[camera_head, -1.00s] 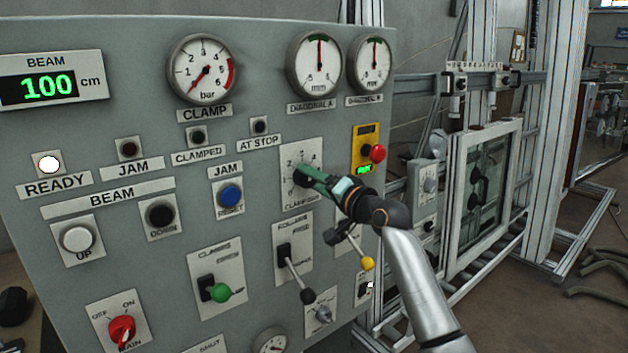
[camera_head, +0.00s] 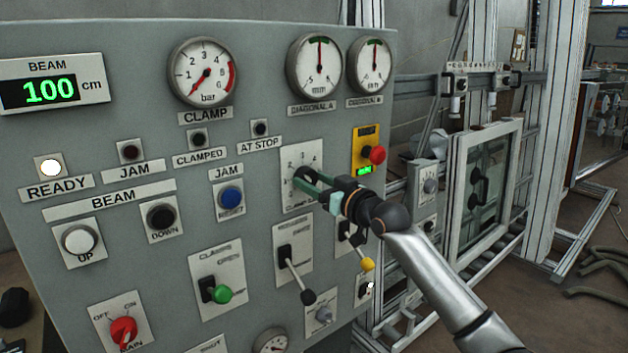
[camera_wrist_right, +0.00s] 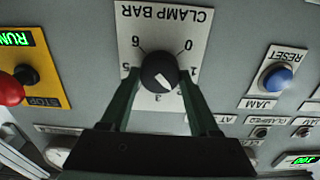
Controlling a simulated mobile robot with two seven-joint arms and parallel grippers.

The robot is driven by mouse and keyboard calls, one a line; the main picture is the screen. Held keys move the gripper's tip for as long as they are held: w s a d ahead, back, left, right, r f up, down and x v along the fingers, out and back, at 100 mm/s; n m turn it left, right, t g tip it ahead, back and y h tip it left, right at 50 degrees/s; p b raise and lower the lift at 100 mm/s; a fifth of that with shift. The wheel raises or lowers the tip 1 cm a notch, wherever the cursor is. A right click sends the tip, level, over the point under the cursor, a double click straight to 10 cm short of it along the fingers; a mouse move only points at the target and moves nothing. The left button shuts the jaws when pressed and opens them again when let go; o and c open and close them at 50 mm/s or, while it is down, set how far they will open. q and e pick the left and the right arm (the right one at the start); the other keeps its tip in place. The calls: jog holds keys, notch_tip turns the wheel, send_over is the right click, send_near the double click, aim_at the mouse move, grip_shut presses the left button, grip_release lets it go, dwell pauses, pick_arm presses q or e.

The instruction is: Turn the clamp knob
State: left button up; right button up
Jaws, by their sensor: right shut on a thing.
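The black clamp knob (camera_wrist_right: 159,72) sits on a pale scale plate labelled CLAMP BAR (camera_wrist_right: 185,20). The wrist view shows it upside down, with the knob's white mark towards the low numbers, around 2. My right gripper (camera_wrist_right: 160,78) has one dark green finger on each side of the knob and is shut on it. In the head view the right gripper (camera_head: 306,180) reaches the plate from the right and mostly hides the knob. The clamp gauge (camera_head: 204,72) has its needle pointing lower left, near 0. My left gripper is not in view.
A yellow stop box with a red button (camera_head: 377,155) is just right of the knob plate. The blue jam reset button (camera_head: 231,197) is to its left. Below are a black-knobbed lever (camera_head: 308,297) and a yellow-tipped lever (camera_head: 368,264), close under my arm.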

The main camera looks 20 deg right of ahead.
jog(key=n+p, duration=0.1)
jog(key=n, duration=0.2)
jog(key=shift+r, duration=0.1)
jog(key=n+p, duration=0.1)
jog(key=n, duration=0.1)
jog(key=shift+n, duration=0.3)
jog(key=n+p, duration=0.3)
jog(key=n, duration=0.2)
jog(key=shift+p, duration=0.4)
jog(key=n+p, duration=0.1)
jog(key=n, duration=0.3)
jog(key=shift+a+p, duration=0.1)
jog(key=shift+p, duration=0.3)
jog(key=shift+n+p, duration=0.4)
jog(key=shift+n, duration=1.4)
jog(key=o, duration=1.4)
jog(key=shift+f, duration=0.2)
